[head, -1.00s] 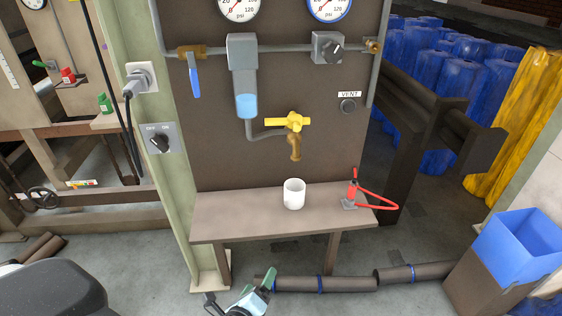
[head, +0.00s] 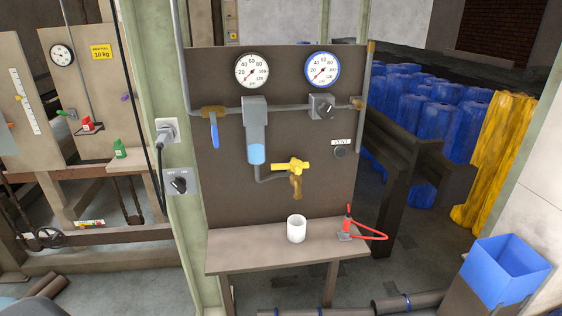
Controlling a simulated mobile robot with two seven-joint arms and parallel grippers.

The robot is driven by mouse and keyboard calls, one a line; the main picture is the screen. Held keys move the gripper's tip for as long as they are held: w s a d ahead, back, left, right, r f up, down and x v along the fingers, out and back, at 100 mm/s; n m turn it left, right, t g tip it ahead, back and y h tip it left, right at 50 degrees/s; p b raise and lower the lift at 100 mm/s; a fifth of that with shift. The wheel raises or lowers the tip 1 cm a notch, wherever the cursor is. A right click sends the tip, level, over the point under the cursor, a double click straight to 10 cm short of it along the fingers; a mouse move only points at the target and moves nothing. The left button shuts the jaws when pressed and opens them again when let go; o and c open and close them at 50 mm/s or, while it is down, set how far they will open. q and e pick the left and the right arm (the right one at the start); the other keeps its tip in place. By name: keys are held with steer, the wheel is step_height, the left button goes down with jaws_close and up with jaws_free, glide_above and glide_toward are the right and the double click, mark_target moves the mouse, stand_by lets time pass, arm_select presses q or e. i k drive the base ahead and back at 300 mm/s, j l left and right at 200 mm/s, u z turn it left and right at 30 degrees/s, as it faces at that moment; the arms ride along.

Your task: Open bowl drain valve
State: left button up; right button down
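The drain valve has a yellow handle (head: 290,168) that lies about level, above a brass spout (head: 297,187) pointing down. A grey pipe (head: 268,180) joins it to the bowl (head: 257,153), which shows blue at its lower end under a grey filter body (head: 255,115). A white cup (head: 296,229) stands upright on the bench (head: 240,247) below the spout. No liquid is seen falling. Neither of my grippers is in view.
Two gauges (head: 252,70) sit at the panel's top. A blue-handled valve (head: 214,132) is left of the bowl, and a grey knob (head: 322,106) is right. A red hand pump (head: 347,227) with a hose is on the bench. A blue bin (head: 506,268) stands at right.

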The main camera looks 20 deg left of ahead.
mark_target(296, 166)
steer(key=i+j, duration=0.15)
steer(key=j, duration=0.7)
steer(key=i+j+z, duration=0.1)
steer(key=j, duration=0.8)
steer(key=i+j+z, duration=0.1)
steer(key=j, duration=0.75)
steer(key=i+j, duration=0.1)
steer(key=j, duration=0.8)
